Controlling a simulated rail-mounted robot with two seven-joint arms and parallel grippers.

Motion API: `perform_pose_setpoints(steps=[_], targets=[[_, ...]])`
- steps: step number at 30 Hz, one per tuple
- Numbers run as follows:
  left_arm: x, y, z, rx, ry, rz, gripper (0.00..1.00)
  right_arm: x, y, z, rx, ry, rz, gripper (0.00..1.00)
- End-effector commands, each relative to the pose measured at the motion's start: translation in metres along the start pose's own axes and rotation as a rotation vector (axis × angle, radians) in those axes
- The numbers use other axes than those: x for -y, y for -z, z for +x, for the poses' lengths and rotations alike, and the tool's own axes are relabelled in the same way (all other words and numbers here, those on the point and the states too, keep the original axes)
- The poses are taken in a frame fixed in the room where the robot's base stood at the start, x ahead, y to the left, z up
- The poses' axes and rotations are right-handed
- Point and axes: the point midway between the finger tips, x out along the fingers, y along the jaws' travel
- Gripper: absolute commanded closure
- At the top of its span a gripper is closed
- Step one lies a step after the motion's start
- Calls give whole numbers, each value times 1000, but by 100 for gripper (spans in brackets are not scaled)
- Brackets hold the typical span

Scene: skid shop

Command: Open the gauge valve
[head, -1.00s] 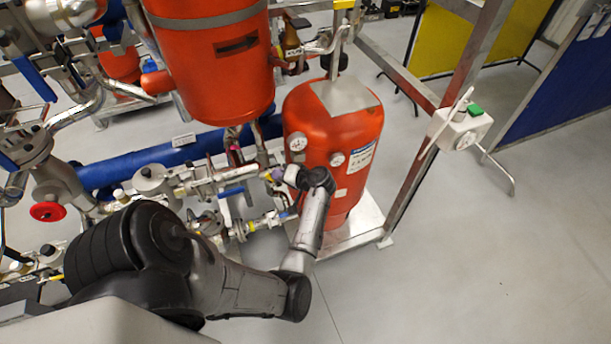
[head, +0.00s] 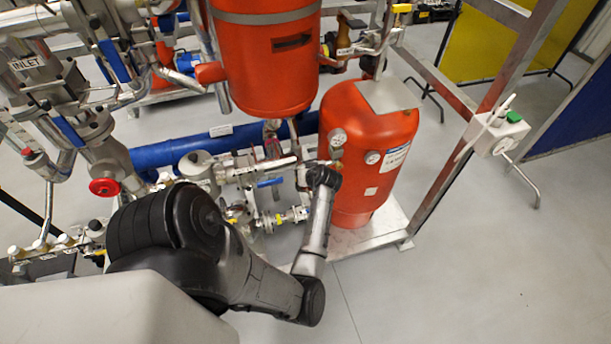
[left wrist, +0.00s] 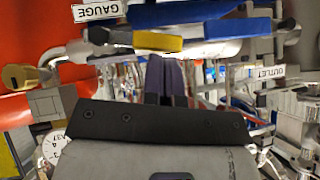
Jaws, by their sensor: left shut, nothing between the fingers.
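In the left wrist view a white GAUGE label (left wrist: 95,11) is at the top left. Near it are a short yellow handle (left wrist: 158,42) and a larger blue handle (left wrist: 185,14) on metal pipework; I cannot tell for sure which handle belongs to the gauge valve. My left gripper (left wrist: 166,66) is shut and empty, its dark fingertips just below the yellow handle in the picture; whether they touch it is unclear. In the head view my left wrist is in front of the red tank (head: 367,130), hiding the fingers and that pipework. My right gripper is not in view.
An OUTLET label (left wrist: 271,72) and crowded pipework surround the fingers. A small dial gauge (head: 337,137) sits by the red tank. Another red vessel (head: 263,75) hangs above, and a steel frame post (head: 460,150) stands to the right. The floor (head: 480,280) at the right is clear.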

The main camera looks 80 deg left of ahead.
Motion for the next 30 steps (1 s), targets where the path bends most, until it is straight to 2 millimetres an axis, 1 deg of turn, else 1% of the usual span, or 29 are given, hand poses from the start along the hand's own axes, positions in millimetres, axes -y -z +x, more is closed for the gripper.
perform_pose_setpoints(steps=[6,16,26,30], targets=[[1,2,-3,0,1,2,100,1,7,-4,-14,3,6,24],[4,11,-11,0,1,3,100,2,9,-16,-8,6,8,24],[4,11,-11,0,2,3,100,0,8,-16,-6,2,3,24],[4,10,-17,1,1,3,100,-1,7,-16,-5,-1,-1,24]])
